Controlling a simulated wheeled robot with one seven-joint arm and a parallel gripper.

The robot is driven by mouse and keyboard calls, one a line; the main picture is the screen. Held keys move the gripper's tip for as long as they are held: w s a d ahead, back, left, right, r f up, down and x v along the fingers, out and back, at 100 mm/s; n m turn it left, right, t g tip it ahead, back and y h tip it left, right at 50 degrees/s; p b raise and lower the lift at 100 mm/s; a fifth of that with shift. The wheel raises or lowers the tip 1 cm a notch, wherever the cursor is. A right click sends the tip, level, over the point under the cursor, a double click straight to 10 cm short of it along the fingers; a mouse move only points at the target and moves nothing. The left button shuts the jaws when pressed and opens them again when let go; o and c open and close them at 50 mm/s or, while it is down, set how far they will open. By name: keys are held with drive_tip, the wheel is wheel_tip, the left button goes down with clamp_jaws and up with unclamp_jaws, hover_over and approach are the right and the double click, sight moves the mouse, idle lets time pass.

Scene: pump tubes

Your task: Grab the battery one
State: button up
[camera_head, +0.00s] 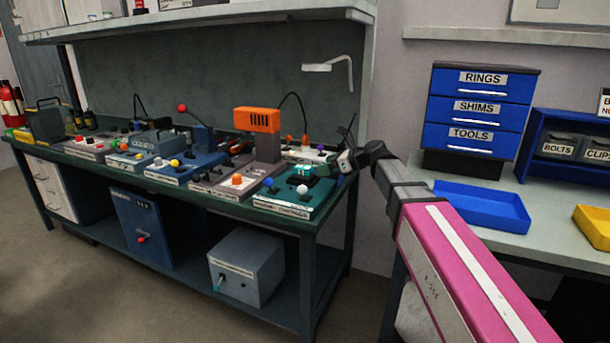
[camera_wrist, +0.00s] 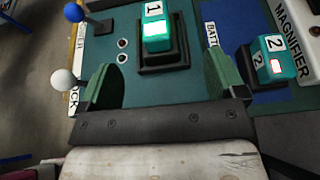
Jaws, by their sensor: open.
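In the wrist view a teal block marked 1 (camera_wrist: 156,30), with a lit green window, sits upright in a black holder (camera_wrist: 163,56) on a dark green panel (camera_wrist: 125,68). A second teal block marked 2 (camera_wrist: 272,60), with a red-lit window, stands to the right by the blue area. My gripper (camera_wrist: 163,84) is open and empty, its two green fingers wide apart. Block 1 lies beyond the fingertips, between their lines, and is not touched. In the head view my gripper (camera_head: 340,164) is at the right end of the green workbench, beside the green panel (camera_head: 285,203); small details there are unclear.
A blue-knobbed lever (camera_wrist: 73,12) and a white-knobbed lever (camera_wrist: 63,78) stand left of the holder. Other devices, including an orange-topped one (camera_head: 257,120), crowd the bench leftward. A blue tray (camera_head: 482,207) lies on the right table below blue drawers (camera_head: 474,110).

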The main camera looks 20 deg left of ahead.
sight(303, 170)
drive_tip(key=x, duration=0.9)
drive_tip(key=shift+s+a+f, duration=0.1)
drive_tip(key=shift+s+a, duration=0.05)
drive_tip(key=shift+a, duration=0.2)
drive_tip(key=c, duration=1.2)
